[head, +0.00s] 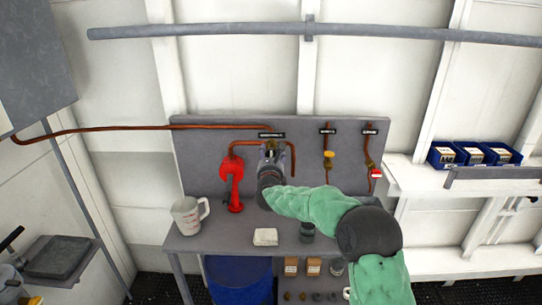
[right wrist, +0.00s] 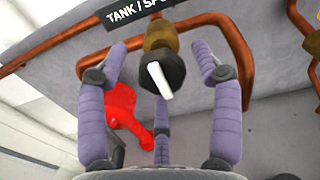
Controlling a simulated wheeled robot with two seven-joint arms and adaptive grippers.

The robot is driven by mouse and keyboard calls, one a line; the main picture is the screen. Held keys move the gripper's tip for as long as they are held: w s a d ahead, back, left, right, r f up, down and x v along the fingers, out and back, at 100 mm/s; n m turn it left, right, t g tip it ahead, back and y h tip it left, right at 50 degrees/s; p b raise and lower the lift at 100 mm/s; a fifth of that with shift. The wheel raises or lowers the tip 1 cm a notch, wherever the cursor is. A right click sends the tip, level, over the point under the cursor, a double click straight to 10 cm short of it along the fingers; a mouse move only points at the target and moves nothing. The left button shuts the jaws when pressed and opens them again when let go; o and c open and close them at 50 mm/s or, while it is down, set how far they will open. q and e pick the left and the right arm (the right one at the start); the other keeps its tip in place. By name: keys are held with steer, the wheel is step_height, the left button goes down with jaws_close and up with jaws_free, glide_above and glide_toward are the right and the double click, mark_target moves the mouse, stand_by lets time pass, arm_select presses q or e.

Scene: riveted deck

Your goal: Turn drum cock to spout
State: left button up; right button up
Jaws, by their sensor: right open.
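The drum cock (right wrist: 160,72) has a brass body and a black round hub with a white lever. In the right wrist view the lever points down and slightly right. A black label (right wrist: 140,12) above it reads "TANK/SP…", its end cut off. My right gripper (right wrist: 160,62) is open, its purple fingers spread to the left, right and below the cock. I see no finger closed on the lever. In the head view my right gripper (head: 270,158) is in front of the cock and hides most of it. My left gripper is not in view.
Copper pipes (head: 150,129) run along the grey backboard. A red fixture (head: 233,188) stands left of the gripper. A white jug (head: 189,215) and a pale block (head: 265,237) sit on the bench. Two more labelled valves (head: 328,155) are right, blue bins (head: 474,154) farther right.

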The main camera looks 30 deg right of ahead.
steer(key=shift+w+d, duration=0.25)
steer(key=shift+w, duration=0.1)
steer(key=c, duration=1.2)
steer(key=shift+o, duration=0.2)
steer(key=shift+r, duration=0.1)
